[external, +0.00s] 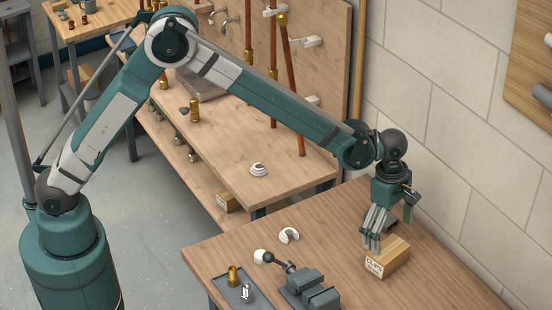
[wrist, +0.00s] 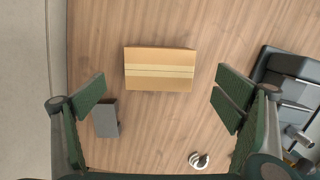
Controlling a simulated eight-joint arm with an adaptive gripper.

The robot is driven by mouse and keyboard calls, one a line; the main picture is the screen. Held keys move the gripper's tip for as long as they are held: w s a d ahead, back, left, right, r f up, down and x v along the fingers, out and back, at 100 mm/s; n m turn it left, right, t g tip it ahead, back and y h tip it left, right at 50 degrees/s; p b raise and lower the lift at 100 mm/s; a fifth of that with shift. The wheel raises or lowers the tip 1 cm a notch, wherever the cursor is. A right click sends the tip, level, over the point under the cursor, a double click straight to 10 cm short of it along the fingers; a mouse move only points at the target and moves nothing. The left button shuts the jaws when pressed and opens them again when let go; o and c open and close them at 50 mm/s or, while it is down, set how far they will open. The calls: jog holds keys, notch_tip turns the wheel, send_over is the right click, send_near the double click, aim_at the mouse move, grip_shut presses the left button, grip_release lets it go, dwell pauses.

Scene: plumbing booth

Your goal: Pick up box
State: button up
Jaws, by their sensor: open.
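A small cardboard box (external: 388,258) with printing on one side sits on the near wooden table, towards its right side. In the wrist view the box (wrist: 160,70) lies flat with a pale tape strip along its top, ahead of and between the fingers. My gripper (external: 372,242) points down beside and just above the box in the external view, partly overlapping its left end. In the wrist view my gripper (wrist: 160,84) is open, with its green-padded fingers wide apart and nothing between them. Neither view shows clear contact with the box.
A dark vise (external: 310,290) stands on the same table; it also shows at the wrist view's right (wrist: 292,88). A grey block (wrist: 106,119) lies near the left finger. A white fitting (external: 289,234) lies nearby. A block wall (external: 450,180) stands behind the table.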

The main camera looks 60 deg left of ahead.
aim_at(389, 249)
dwell(0.3)
jog(key=shift+d+f, duration=0.15)
jog(key=shift+f, duration=1.15)
jog(key=shift+w+d+f, duration=0.1)
jog(key=shift+d+f, duration=0.05)
jog(key=shift+f, duration=2.45)
jog(key=c, duration=1.1)
jog(key=shift+r, duration=0.2)
jog(key=shift+c, duration=0.2)
jog(key=shift+r, duration=4.85)
